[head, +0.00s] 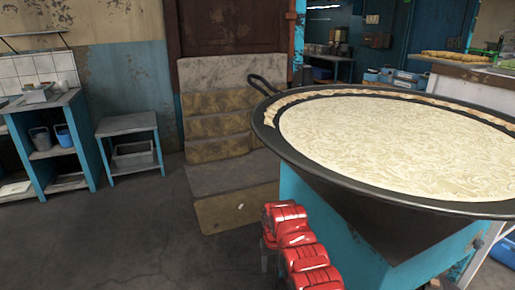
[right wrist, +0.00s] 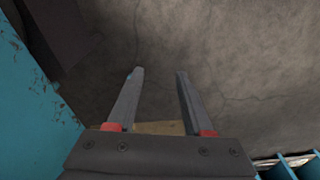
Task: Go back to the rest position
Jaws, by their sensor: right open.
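My right arm, with red segments, rises at the bottom centre of the head view, beside the pan's stand. Its gripper shows only in small part there, as grey metal (head: 267,257) beside the red. In the right wrist view my right gripper (right wrist: 158,74) is open, with two grey fingers apart and nothing between them. It is above the bare floor. My left gripper is not in view. A wide black pan (head: 274,135) holds creamy milk (head: 400,150) with a swirled surface. No tool shows in the milk.
The pan stands on a blue base (head: 345,240), close to my right arm. Stone steps (head: 215,125) lead to a brown door behind. A blue shelf (head: 50,140) and small table (head: 128,125) stand at left. The floor (head: 130,235) at front left is clear.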

